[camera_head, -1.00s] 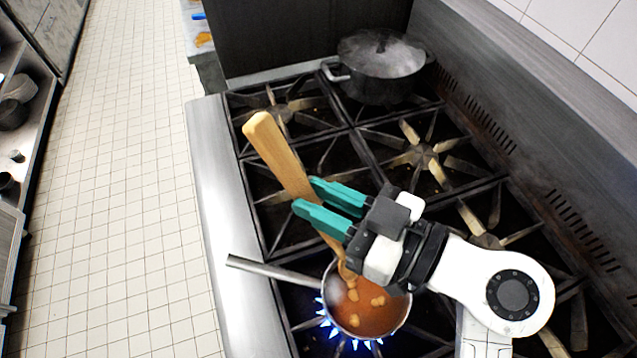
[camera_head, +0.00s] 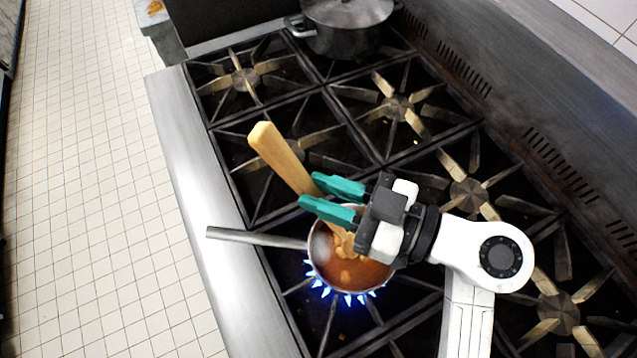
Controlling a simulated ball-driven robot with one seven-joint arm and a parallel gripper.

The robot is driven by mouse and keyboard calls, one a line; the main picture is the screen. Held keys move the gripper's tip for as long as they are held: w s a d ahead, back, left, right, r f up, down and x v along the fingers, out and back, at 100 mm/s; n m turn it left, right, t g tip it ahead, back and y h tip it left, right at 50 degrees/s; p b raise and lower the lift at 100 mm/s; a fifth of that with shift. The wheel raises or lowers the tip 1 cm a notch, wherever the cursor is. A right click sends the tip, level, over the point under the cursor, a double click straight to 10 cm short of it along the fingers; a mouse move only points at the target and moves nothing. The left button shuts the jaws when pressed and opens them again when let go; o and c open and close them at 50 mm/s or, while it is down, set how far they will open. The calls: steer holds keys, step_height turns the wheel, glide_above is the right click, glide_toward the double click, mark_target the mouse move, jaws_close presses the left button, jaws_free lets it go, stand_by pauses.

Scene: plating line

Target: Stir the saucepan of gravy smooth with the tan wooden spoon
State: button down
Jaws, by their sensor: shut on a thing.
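The saucepan (camera_head: 313,262) stands on a lit burner with blue flames around its base, its grey handle pointing left. It holds reddish-brown gravy (camera_head: 362,274) with several pale lumps in it. The tan wooden spoon (camera_head: 280,156) is tilted, its handle end up and to the left. Its lower end reaches down into the pan; the tip is hard to tell from the lumps. My gripper (camera_head: 322,197), with teal fingers, is shut on the spoon's shaft above the pan's far rim. My gripper hides part of the pan's right side.
A lidded grey pot (camera_head: 348,38) stands on a back burner. Black grates with several unlit burners (camera_head: 397,108) surround the pan. A steel front ledge (camera_head: 205,170) runs along the left, with tiled floor beyond. A vented wall panel (camera_head: 500,100) rises at right.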

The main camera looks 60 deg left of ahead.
steer(key=shift+w+d+f+b, duration=0.2)
steer(key=shift+d+f+b, duration=0.1)
steer(key=shift+f+b, duration=0.3)
steer(key=shift+w+d+f+b, duration=0.2)
steer(key=shift+d+f+b, duration=0.15)
steer(key=shift+f, duration=0.4)
steer(key=shift+w+d+f+b, duration=0.25)
steer(key=shift+f+b, duration=0.3)
steer(key=shift+f, duration=0.15)
steer(key=shift+s, duration=0.15)
